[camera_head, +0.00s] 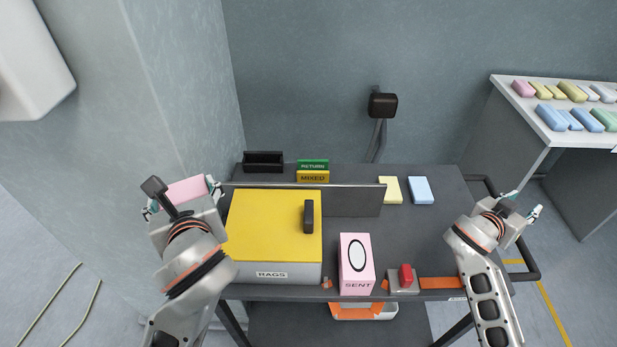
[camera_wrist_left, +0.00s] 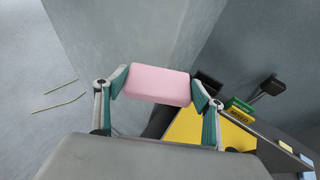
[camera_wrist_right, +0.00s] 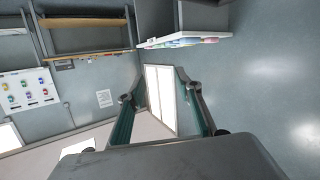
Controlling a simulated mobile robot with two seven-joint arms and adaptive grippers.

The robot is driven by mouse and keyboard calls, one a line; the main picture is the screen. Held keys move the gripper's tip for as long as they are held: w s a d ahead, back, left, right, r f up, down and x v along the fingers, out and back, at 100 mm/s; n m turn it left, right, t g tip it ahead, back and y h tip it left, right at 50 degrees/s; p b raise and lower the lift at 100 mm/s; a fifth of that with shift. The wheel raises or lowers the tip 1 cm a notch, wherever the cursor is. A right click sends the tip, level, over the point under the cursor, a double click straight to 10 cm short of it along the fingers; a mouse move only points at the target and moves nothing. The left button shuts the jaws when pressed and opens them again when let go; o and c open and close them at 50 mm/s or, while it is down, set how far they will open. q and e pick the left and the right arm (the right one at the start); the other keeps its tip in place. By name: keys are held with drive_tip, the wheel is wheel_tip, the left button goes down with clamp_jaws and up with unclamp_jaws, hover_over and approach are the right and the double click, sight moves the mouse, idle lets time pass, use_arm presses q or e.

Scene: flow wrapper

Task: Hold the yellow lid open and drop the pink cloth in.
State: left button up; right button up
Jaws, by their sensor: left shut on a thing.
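The yellow lid (camera_head: 270,225) lies shut on a grey box (camera_head: 290,281) labelled RAGS on the cart's left side. A black handle (camera_head: 309,216) stands near the lid's right edge. The pink cloth (camera_head: 187,190) is a folded block held in my left gripper (camera_head: 182,199), left of the box and above its level. The left wrist view shows the cloth (camera_wrist_left: 157,85) clamped between both fingers. My right gripper (camera_head: 513,206) is over the cart's right end, with nothing between its fingers. In the right wrist view the fingers (camera_wrist_right: 158,97) stand apart.
A pink SENT box (camera_head: 357,264) and a red button (camera_head: 406,275) stand at the cart's front edge. Yellow (camera_head: 390,190) and blue (camera_head: 421,190) blocks lie behind. The cart's right middle (camera_head: 420,232) is clear.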

drive_tip(key=w+a+r+n+t+y, duration=0.2)
drive_tip(key=w+a+r+y, duration=0.15)
drive_tip(key=w+a, duration=0.45)
drive_tip(key=w+a+r+n+t+y, duration=0.25)
drive_tip(key=a+y, duration=0.25)
drive_tip(key=a, duration=0.7)
drive_tip(key=w+a+r+n+t+y, duration=0.2)
drive_tip(key=w+a+r+n+y, duration=0.25)
drive_tip(key=a, duration=0.55)
drive_tip(key=s+a+r+n+g+y, duration=0.1)
drive_tip(key=a+r+y, duration=0.2)
drive_tip(key=a, duration=0.5)
drive_tip(key=s+a+r+n+g+y, duration=0.1)
drive_tip(key=a+r+n+y, duration=0.2)
drive_tip(key=a, duration=0.5)
drive_tip(key=s+a+r+g+y, duration=0.15)
drive_tip(key=a+y, duration=0.25)
drive_tip(key=a, duration=0.4)
drive_tip(key=s+a+f+g, duration=0.1)
drive_tip(key=s+a+g, duration=0.3)
drive_tip(key=s+a, duration=0.25)
drive_tip(key=m+g+h, duration=0.3)
drive_tip(key=g+h, duration=0.3)
drive_tip(key=h, duration=0.4)
approach(309, 211)
drive_tip(key=f, duration=0.7)
drive_tip(key=w+f, duration=0.1)
drive_tip(key=f, duration=0.2)
drive_tip(key=shift+f, duration=0.25)
